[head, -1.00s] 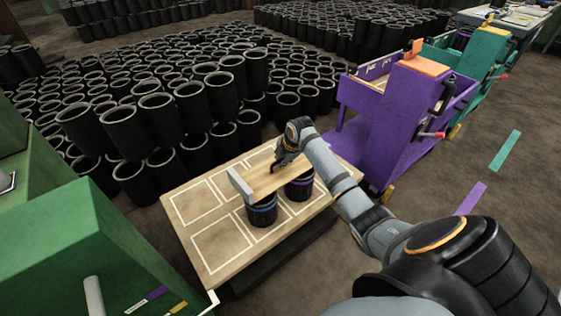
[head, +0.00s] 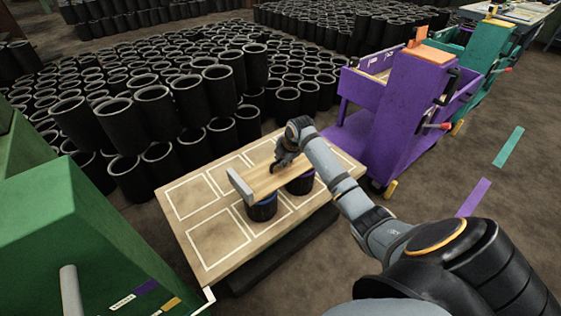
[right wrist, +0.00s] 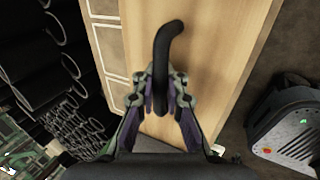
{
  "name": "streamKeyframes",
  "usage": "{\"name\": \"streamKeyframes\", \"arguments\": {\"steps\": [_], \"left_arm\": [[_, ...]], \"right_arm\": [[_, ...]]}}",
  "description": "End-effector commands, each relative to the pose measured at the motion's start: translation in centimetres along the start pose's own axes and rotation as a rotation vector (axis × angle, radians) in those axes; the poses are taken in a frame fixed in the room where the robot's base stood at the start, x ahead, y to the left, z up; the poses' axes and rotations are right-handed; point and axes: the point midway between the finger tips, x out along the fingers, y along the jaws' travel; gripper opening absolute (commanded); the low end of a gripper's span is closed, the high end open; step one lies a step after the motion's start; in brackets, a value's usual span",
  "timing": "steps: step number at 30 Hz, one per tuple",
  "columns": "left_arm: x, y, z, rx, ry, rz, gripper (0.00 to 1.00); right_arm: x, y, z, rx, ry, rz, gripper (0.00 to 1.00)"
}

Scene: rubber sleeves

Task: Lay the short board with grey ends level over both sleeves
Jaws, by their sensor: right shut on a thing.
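The short board (head: 268,180) is light wood, with a grey end (head: 240,188) at its left. Its other end is hidden behind my right arm. My right gripper (head: 283,166) is shut on the board's black curved handle, which shows in the right wrist view (right wrist: 165,50). The board lies over two black sleeves: a blue-banded one (head: 263,209) at the left and a purple-banded one (head: 301,186) at the right. It looks about level and covers much of their tops. I cannot tell whether it touches both. My left gripper is out of view.
The sleeves stand on a low wooden table (head: 183,205) with white outlined squares. Stacks of black tubes (head: 155,105) fill the floor behind. A purple cart (head: 400,120) stands at the right, and a green cabinet (head: 60,225) at the left front.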

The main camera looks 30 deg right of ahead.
Motion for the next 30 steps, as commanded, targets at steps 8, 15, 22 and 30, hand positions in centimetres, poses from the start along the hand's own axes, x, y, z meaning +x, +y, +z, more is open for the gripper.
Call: {"name": "streamKeyframes", "arguments": {"steps": [8, 15, 22, 30], "left_arm": [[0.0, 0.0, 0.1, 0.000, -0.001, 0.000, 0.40], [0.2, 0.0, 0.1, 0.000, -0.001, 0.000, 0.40], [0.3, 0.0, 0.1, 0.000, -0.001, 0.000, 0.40], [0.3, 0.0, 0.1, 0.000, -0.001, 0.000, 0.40]], "right_arm": [[0.0, 0.1, 0.0, 0.000, -0.001, 0.002, 0.00], [0.4, -0.1, 0.0, -0.001, -0.001, 0.002, 0.00], [0.8, -0.3, 0.0, -0.001, -0.001, 0.002, 0.00], [1.0, -0.4, 0.0, 0.000, -0.001, 0.001, 0.28]]}}
